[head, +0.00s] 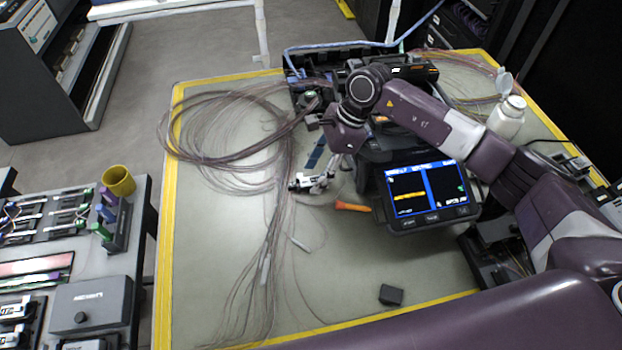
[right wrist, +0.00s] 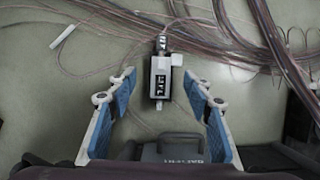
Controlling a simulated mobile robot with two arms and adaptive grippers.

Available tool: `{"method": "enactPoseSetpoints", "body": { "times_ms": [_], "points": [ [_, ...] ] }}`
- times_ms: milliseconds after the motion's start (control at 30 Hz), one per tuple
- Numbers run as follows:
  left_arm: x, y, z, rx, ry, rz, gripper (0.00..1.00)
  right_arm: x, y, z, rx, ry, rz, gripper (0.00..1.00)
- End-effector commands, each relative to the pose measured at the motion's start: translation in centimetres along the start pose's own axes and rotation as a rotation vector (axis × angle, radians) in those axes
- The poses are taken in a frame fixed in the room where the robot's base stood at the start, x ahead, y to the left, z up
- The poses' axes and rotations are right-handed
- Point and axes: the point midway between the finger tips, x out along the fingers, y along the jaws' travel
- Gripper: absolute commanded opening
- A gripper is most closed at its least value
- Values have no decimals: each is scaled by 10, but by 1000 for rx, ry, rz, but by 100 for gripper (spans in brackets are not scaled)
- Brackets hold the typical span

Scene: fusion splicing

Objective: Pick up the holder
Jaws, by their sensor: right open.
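The holder (right wrist: 160,78) is a small white and black block with a metal end, lying on the table mat among thin fibres. In the head view it shows as a small pale piece (head: 300,183) just below my right gripper (head: 322,161). In the right wrist view my right gripper (right wrist: 161,88) is open, its two blue-padded fingers spread to either side. The holder lies between and slightly beyond the fingertips, with clear gaps on both sides. I cannot tell its exact height below the fingers. My left gripper is not in view.
The fusion splicer (head: 428,195) with its lit screen stands right of the holder. An orange tool (head: 352,207) lies in between. Fibre bundles (head: 225,135) cover the left and back of the mat. A small black block (head: 391,295) lies near the front edge. The front middle is fairly clear.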

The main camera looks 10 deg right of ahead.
Motion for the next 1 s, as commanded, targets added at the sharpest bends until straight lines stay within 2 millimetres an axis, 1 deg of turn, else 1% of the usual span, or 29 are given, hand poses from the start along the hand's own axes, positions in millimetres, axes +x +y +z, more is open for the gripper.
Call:
{"method": "enactPoseSetpoints", "body": {
  "times_ms": [33,100,200,433,833,1000],
  "points": [
    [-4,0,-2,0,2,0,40,6,1,1,0,-1,2,46],
    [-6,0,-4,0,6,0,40,14,0,1,0,-1,1,46],
    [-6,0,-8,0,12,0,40,21,0,0,0,0,-1,46],
    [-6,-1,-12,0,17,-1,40,22,0,0,-1,0,-2,45],
    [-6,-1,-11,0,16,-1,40,21,-1,0,-1,0,-2,1],
    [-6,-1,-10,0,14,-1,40,21,-1,1,-1,-1,-3,0]
  ]
}}
